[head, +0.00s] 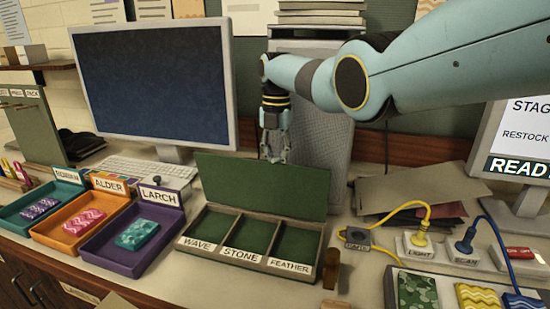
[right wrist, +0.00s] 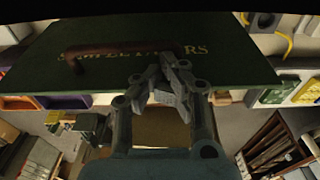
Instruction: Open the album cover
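The album (head: 225,250) is a shallow box on the desk with three green-lined compartments labelled WAVE, STONE and FEATHER. Its green cover (head: 250,180) stands raised at the back edge, leaving the compartments exposed and empty. The right wrist view shows the cover's outer face (right wrist: 240,65) with gold lettering and a brown handle (right wrist: 95,50). My right gripper (head: 274,155) is behind the cover's top edge. In the right wrist view its fingers (right wrist: 168,75) look closed together and overlap the handle's right end; I cannot tell whether they touch it. My left gripper is not in view.
Purple LARCH (head: 100,250), orange ALDER (head: 62,238) and teal ROWAN (head: 25,222) trays, each holding a patterned block, stand left of the album. A monitor (head: 150,85) and keyboard are behind. A brown upright piece (head: 330,268), cables and patterned blocks lie right.

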